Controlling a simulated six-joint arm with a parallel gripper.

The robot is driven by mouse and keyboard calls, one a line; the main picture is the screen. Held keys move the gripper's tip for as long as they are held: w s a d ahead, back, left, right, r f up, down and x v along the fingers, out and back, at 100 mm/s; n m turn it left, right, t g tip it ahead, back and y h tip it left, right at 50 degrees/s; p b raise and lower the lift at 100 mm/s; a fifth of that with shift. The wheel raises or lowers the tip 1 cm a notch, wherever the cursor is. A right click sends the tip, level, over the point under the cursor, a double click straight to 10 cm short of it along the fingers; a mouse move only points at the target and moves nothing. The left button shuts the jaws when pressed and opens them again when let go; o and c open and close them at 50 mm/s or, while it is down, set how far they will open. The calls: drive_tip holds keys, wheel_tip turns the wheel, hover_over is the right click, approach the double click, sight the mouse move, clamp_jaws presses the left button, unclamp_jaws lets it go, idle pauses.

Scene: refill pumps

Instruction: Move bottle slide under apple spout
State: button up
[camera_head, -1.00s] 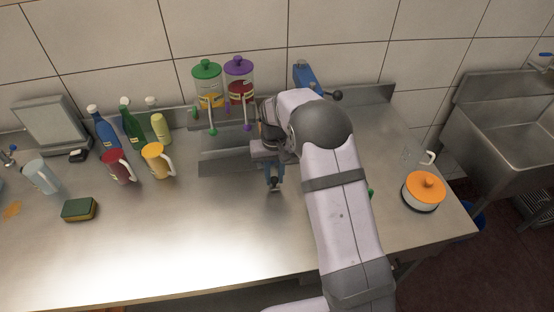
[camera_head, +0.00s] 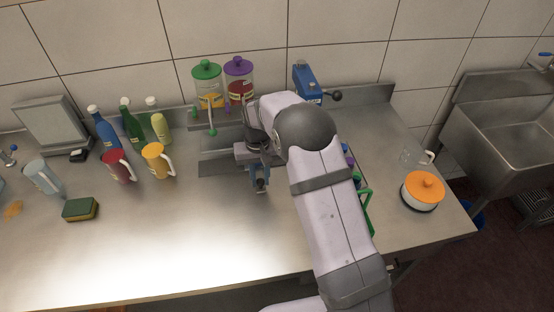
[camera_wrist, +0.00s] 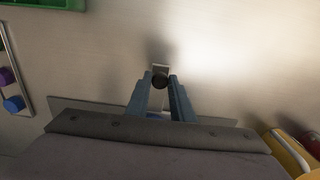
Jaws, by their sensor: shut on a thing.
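Two dispensers stand against the wall: one with a green lid and yellow-orange contents (camera_head: 207,85), one with a purple lid and red contents (camera_head: 238,80). The green spout (camera_head: 212,131) hangs over a flat metal track (camera_head: 215,160). My gripper (camera_head: 261,186) is at the front of the track, right of the green spout. In the wrist view my gripper (camera_wrist: 160,82) is shut around a small dark knob (camera_wrist: 160,80) on a pale metal tab (camera_wrist: 161,68), which I take as the slide's handle. The slide's body and any bottle on it are hidden by my arm.
Red (camera_head: 118,167) and yellow (camera_head: 154,160) mugs stand left of the track, with several bottles behind. A sponge (camera_head: 80,209) lies at front left. A green rack (camera_head: 367,212) is right of my arm, partly hidden. The counter front is clear.

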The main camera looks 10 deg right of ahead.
drive_tip(key=shift+a, duration=2.45)
drive_tip(key=shift+a+p, duration=0.5)
drive_tip(key=shift+a, duration=2.8)
drive_tip(key=o, duration=0.9)
drive_tip(key=shift+r, duration=0.1)
drive_tip(key=shift+r+b, duration=1.35)
drive_tip(key=shift+r, duration=2.25)
